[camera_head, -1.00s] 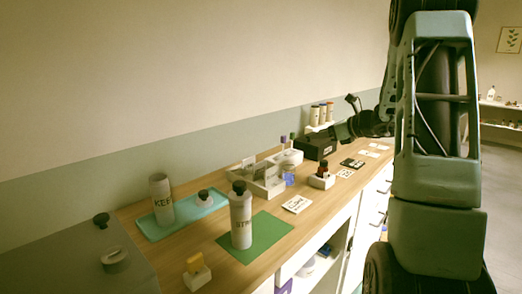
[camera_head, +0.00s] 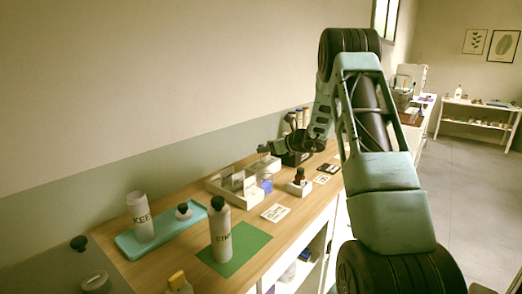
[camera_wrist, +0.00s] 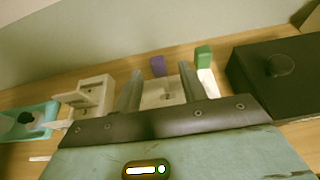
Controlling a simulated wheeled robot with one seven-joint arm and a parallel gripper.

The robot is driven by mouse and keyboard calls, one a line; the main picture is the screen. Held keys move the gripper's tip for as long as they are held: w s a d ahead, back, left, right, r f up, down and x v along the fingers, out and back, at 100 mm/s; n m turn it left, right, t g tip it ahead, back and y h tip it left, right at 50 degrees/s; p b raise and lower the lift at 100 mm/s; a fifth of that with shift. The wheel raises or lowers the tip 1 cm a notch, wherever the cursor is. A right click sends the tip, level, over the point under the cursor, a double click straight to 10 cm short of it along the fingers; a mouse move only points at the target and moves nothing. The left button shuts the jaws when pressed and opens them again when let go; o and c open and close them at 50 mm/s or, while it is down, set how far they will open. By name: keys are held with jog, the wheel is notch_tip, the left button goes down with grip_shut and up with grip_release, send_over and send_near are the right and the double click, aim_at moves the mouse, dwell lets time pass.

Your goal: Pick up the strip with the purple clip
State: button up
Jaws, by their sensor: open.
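The strip's purple clip (camera_wrist: 157,66) shows in the wrist view, upright behind a white holder block (camera_wrist: 163,95). A green clip (camera_wrist: 204,57) on a white strip stands to its right. My gripper (camera_wrist: 160,74) is open. Its two fingers appear on either side of the purple clip, with the green clip outside the right finger. I cannot tell whether the fingers are level with the strip; nothing is gripped. In the head view my gripper (camera_head: 264,148) is over the far part of the bench, and the purple clip cannot be made out there.
A black box (camera_wrist: 280,72) with a knob stands close on the right in the wrist view. A white divided tray (camera_wrist: 92,98) and a turquoise tray (camera_wrist: 42,112) are to the left.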

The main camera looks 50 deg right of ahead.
jog(key=x, duration=0.3)
jog(key=shift+w+p, duration=0.25)
jog(key=shift+p, duration=0.15)
grip_shut()
notch_tip(320, 180, up, 10)
jog(key=shift+s+a+f+b, duration=0.1)
jog(key=shift+s+f+b, duration=0.05)
jog(key=shift+b, duration=0.35)
jog(key=s+a+p, duration=0.6)
jog(key=s+a, duration=0.2)
jog(key=s, duration=0.2)
jog(key=shift+s+a+r, duration=0.25)
jog(key=shift+a+r, duration=0.05)
jog(key=shift+r, duration=0.15)
